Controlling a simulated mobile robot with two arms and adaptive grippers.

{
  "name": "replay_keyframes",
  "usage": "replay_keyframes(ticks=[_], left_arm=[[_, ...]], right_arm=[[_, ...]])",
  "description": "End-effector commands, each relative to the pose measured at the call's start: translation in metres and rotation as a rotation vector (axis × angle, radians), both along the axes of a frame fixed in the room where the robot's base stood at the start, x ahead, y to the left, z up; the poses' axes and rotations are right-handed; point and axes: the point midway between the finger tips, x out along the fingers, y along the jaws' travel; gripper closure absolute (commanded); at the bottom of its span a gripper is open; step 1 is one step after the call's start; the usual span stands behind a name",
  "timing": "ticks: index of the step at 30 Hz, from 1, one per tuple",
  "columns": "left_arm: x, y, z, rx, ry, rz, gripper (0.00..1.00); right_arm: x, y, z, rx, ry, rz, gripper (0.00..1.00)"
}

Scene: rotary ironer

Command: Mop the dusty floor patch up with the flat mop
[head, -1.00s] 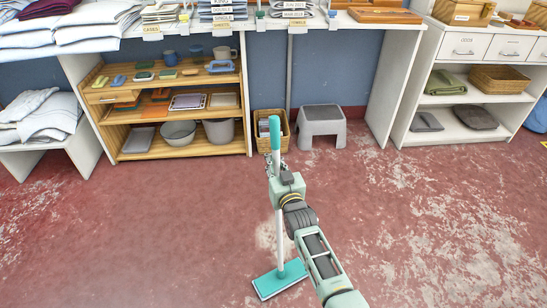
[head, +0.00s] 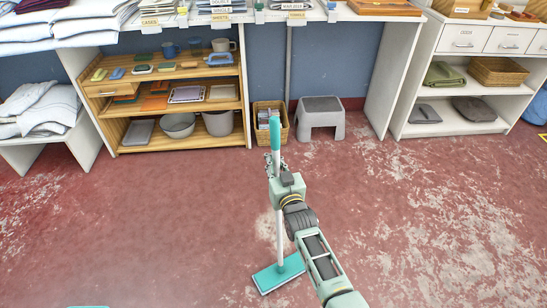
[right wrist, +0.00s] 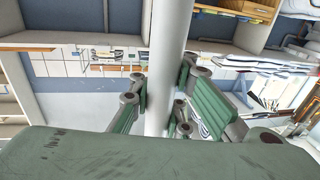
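The flat mop has a pale handle with a teal grip (head: 275,135) at its top and a flat teal head (head: 278,273) on the red floor. The handle stands nearly upright. My right gripper (head: 275,168) is shut on the handle below the teal grip. In the right wrist view the fingers sit on both sides of the pale pole (right wrist: 167,60). Pale, dusty-looking marks show on the floor beside the handle (head: 264,226), with broader worn marks at the right (head: 440,215). I cannot tell which is the dusty patch. My left gripper is not in view.
A grey step stool (head: 320,105) and a basket (head: 271,136) stand under the table ahead. A wooden shelf unit (head: 185,146) is at the left, a white shelf unit (head: 455,127) at the right. A teal edge (head: 88,306) shows at the bottom left. The floor around the mop is clear.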

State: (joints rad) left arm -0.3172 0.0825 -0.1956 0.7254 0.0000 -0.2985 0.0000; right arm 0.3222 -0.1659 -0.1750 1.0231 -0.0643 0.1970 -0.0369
Motion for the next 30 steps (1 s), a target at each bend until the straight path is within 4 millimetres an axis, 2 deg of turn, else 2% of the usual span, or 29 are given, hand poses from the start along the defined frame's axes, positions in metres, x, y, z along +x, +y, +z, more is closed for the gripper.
replay_keyframes(ticks=[8, 12, 23, 30], left_arm=[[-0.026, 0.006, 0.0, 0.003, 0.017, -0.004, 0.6], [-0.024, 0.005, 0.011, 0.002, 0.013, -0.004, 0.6], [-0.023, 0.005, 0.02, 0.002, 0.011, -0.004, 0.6], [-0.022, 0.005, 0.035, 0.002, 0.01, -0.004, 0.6]], right_arm=[[-0.011, 0.0, -0.001, 0.002, 0.008, 0.0, 1.0], [-0.023, -0.001, 0.0, 0.002, 0.008, 0.0, 1.0], [-0.035, -0.001, 0.0, 0.002, 0.007, 0.0, 1.0], [-0.057, -0.002, 0.0, 0.002, 0.008, 0.0, 1.0]])
